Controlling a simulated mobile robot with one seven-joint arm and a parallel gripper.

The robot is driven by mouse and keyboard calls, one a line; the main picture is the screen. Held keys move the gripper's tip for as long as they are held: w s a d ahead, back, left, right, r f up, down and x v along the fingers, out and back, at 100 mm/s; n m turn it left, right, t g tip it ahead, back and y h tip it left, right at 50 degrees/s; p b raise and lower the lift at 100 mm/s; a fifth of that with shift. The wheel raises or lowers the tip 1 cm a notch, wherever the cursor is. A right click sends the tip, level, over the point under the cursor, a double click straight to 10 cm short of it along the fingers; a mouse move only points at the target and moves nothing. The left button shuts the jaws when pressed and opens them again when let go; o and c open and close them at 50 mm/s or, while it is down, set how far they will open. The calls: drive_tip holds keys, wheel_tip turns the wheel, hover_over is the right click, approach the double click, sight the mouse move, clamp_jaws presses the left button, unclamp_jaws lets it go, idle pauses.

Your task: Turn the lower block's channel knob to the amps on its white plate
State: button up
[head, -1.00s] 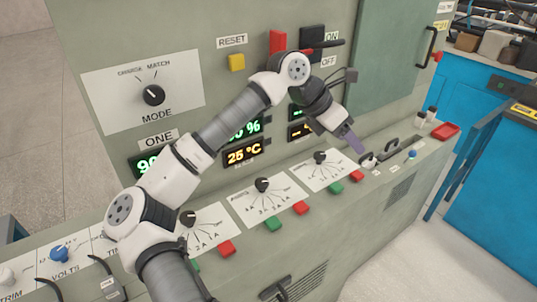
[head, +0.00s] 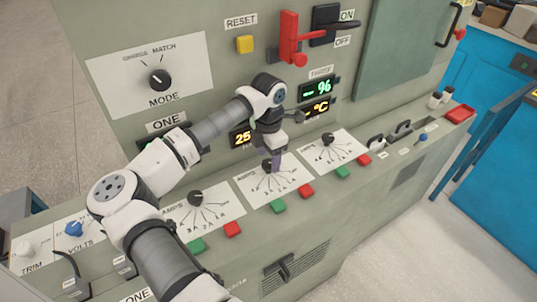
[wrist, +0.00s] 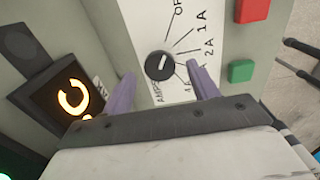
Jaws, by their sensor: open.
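My gripper (head: 277,162) is at the middle of three channel plates on the sloping desk. Its purple fingers are open, one on either side of a black knob (wrist: 160,65) in the wrist view, with gaps around it. This knob (head: 267,165) shows partly behind the fingers in the head view. Its white plate (head: 258,195) carries fan lines; OFF, 1A and 2A are readable in the wrist view. The knob's setting cannot be read surely. The left channel knob (head: 195,198) and right channel knob (head: 328,139) stand on similar plates.
Green buttons (head: 278,206) and red buttons (head: 306,191) sit below the plates. Lit displays (head: 318,88) are above. A red lever (head: 290,35) and a MODE knob (head: 159,79) are on the upright panel. A grille with a handle (head: 285,266) is on the front face.

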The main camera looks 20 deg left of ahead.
drive_tip(key=shift+f, duration=0.9)
drive_tip(key=shift+c, duration=0.2)
drive_tip(key=c, duration=0.9)
drive_tip(key=shift+c, duration=0.2)
